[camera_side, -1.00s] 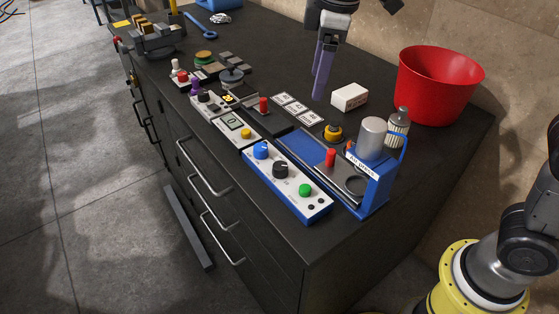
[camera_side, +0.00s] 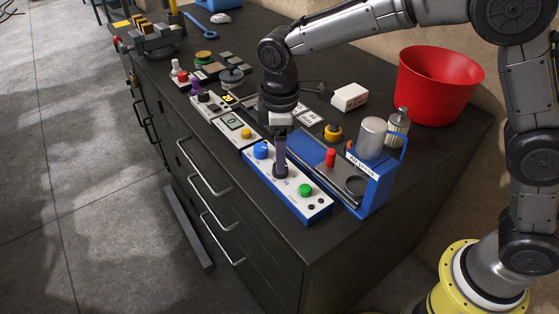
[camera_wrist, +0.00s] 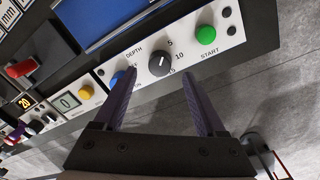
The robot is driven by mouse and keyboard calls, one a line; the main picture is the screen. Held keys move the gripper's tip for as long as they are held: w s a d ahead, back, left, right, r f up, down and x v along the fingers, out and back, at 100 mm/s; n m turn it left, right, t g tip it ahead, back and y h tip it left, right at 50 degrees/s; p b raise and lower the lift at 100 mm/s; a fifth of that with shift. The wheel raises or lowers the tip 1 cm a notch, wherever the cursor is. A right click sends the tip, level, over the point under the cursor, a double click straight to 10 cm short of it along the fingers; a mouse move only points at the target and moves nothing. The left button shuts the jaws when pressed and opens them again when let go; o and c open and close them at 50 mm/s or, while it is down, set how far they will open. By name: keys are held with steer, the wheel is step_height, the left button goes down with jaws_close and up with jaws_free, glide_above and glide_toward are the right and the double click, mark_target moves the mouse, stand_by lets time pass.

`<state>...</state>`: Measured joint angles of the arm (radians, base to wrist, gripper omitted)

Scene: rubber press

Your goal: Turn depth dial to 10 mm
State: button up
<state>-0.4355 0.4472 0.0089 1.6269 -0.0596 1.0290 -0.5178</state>
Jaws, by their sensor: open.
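The black depth dial (camera_wrist: 159,63) sits on the white control panel (camera_wrist: 140,88), under the label DEPTH, with 5 and 10 printed beside it. Its small white mark points up and right, roughly between 5 and 10; the exact reading is hard to tell. My gripper (camera_wrist: 159,74) is open, with one purple finger on each side of the dial and a visible gap to it. In the side view my gripper (camera_side: 281,172) points down over the panel, and its fingers hide much of the dial.
On the same panel, the blue knob (camera_side: 261,150) and green START button (camera_side: 305,190) flank the dial closely. The blue press (camera_side: 376,188) stands to the right, with its red-topped part (camera_side: 331,158). A red bin (camera_side: 436,88) is at the back right.

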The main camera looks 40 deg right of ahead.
steer(key=shift+f, duration=1.85)
steer(key=shift+w, duration=0.1)
jaws_close()
